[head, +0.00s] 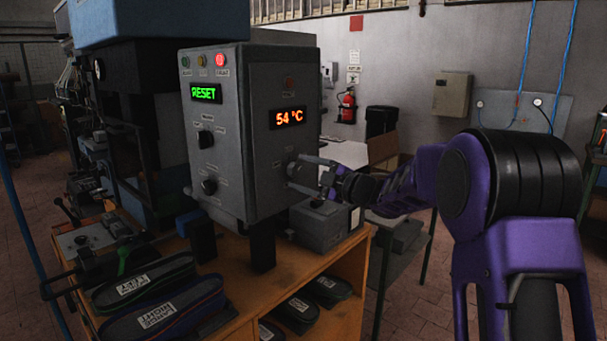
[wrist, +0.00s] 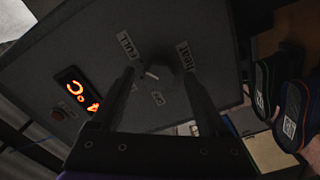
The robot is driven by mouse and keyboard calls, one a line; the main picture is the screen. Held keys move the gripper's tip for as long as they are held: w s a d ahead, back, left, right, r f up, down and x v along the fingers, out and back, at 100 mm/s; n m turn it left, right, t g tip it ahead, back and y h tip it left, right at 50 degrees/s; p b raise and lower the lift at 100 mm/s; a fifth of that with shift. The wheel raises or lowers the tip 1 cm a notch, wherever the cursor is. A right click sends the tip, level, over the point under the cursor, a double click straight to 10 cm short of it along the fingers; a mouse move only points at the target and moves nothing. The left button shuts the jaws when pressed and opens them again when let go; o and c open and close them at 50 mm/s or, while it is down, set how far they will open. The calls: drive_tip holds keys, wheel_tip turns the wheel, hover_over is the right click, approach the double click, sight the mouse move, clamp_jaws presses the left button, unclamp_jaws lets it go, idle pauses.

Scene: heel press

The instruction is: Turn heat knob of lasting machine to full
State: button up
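The lasting machine's grey control box (head: 240,140) stands on the bench. Its right-hand face carries an orange display (head: 289,117) reading 54 °C; it also shows in the wrist view (wrist: 76,95). In the wrist view, the dark heat knob (wrist: 157,72) has a pale pointer mark and sits between labels reading "FULL" (wrist: 127,44) and "heat" (wrist: 184,55). My gripper (head: 302,174) is at this face, fingers apart on either side of the knob. In the wrist view, the fingertips (wrist: 160,76) show a gap to the knob; contact cannot be told.
Labelled shoe lasts (head: 165,309) lie on the wooden bench (head: 262,292). A grey metal box (head: 326,228) sits below my gripper.

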drive_tip(key=shift+d, duration=0.1)
drive_tip(key=b+v, duration=0.1)
drive_tip(key=v, duration=1.6)
drive_tip(key=shift+s+d, duration=0.1)
drive_tip(key=shift+s, duration=0.05)
